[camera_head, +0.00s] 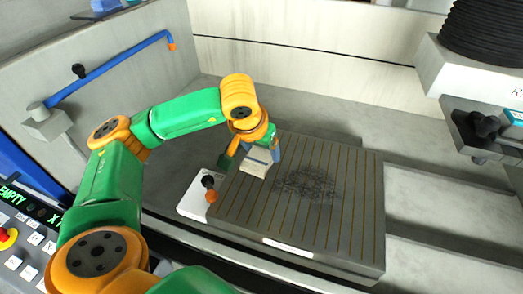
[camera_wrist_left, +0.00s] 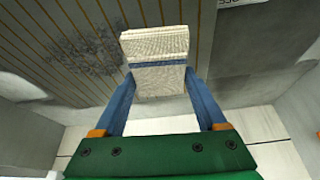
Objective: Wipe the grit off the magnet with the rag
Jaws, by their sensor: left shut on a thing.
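The magnet (camera_head: 347,215) is a grey slab with thin brown stripes, lying in the machine's tub. Dark grit (camera_head: 306,184) is spread in a speckled patch on the middle of its top. The grit also shows at the left of the left wrist view (camera_wrist_left: 88,50). My left gripper (camera_head: 262,152) is shut on the rag (camera_head: 256,164), a folded off-white pad. The rag sits between the blue fingers in the left wrist view (camera_wrist_left: 155,45). It is over the magnet's far left part, left of the grit. I cannot tell whether it touches the magnet.
A white block with a black lever and orange knob (camera_head: 210,190) stands at the magnet's left side. A blue pipe (camera_head: 110,68) runs along the left wall. A grey machine head (camera_head: 470,75) overhangs at the right. The tub floor behind the magnet is clear.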

